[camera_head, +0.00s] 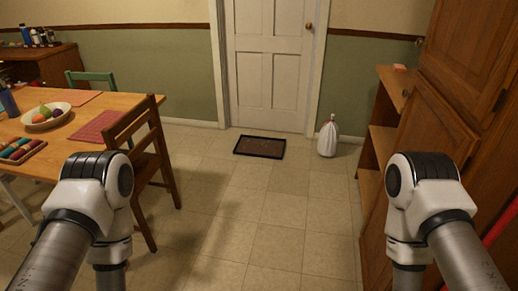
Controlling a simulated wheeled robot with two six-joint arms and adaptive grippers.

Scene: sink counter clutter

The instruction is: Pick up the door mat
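The door mat (259,147) is a small dark brown rectangle with a black border. It lies flat on the tiled floor just in front of the white door (269,65). It is some way ahead of me, beyond the reach of both arms as they stand in view. My two arms come in from the lower left and lower right and bend downward. Both grippers are below the bottom edge of the picture, so neither shows.
A white tied bag (328,138) stands on the floor right of the mat. A wooden table (62,131) with a fruit bowl (46,122) and a wooden chair (141,150) are on the left. A wooden cabinet (432,115) with open shelves lines the right. The tiled floor between is clear.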

